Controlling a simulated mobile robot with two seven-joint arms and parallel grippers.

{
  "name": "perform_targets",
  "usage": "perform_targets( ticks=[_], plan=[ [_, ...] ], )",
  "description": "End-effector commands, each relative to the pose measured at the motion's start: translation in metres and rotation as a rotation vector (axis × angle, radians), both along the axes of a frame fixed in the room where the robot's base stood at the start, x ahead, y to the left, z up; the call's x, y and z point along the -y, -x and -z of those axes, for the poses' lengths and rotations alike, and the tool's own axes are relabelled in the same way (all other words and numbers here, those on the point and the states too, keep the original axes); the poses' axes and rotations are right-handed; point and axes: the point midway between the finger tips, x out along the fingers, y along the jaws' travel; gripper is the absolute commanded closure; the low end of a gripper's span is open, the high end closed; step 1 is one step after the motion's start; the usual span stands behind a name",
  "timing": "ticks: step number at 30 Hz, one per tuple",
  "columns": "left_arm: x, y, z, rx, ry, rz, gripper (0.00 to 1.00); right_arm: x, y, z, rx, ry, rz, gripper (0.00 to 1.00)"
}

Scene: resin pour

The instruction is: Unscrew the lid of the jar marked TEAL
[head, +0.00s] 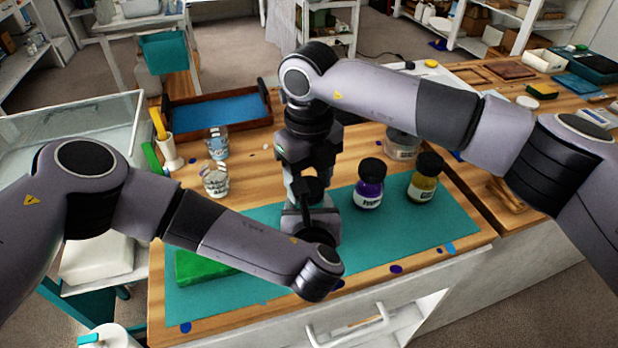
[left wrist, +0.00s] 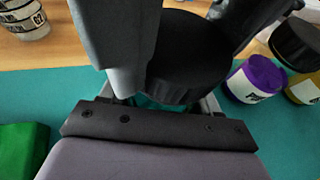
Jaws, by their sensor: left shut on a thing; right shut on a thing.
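The jar marked TEAL is mostly hidden between my two grippers. In the left wrist view its black lid (left wrist: 192,60) fills the middle, with a sliver of the teal jar (left wrist: 152,103) below it. Its label is not in sight. My left gripper (left wrist: 165,104) is shut on the jar's body from the near side. My right gripper (head: 311,180) points down from above and is shut on the lid, its fingers on either side. The jar looks upright over the teal mat (head: 350,240); I cannot tell whether it touches it. I cannot tell how far the lid has turned.
A purple jar (head: 368,190) and a yellow jar (head: 424,185), both black-lidded, stand to the right. Clear cups (head: 215,180), a tray with a blue sheet (head: 272,112) and a green block (head: 200,266) are at left. The mat's front right is free.

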Motion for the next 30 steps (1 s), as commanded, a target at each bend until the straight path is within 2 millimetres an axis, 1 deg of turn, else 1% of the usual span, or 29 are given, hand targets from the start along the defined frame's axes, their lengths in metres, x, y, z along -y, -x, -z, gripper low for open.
perform_targets(
  ticks=[6,7,9,17,20,23,29,30],
  plan=[
    [0.0,0.0,0.0,0.0,0.0,-0.001,1.0,0.0,0.0,0.0,0.0,0.001,0.001,0.83],
    [0.0,0.0,0.0,0.0,0.0,-0.001,1.0,0.0,0.0,0.0,0.0,0.001,0.001,0.41],
    [0.0,0.0,0.0,0.0,0.0,-0.001,1.0,0.0,0.0,0.0,0.0,0.001,0.002,0.21],
    [0.0,0.0,0.0,0.0,0.0,-0.001,1.0,0.0,0.0,0.0,0.0,0.0,0.002,0.21],
    [0.0,0.0,0.0,0.0,0.0,-0.001,1.0,0.0,0.0,-0.004,0.001,0.0,0.003,0.21],
    [0.0,0.0,0.0,0.0,0.0,-0.001,1.0,0.0,-0.001,-0.014,0.004,-0.001,0.003,0.21],
    [0.0,0.0,0.0,0.0,0.0,-0.001,1.0,0.0,-0.001,-0.04,0.004,0.0,0.003,0.21],
    [0.0,0.0,0.0,0.0,0.0,-0.001,1.0,0.0,0.0,-0.044,0.003,0.001,0.002,0.25]
  ],
)
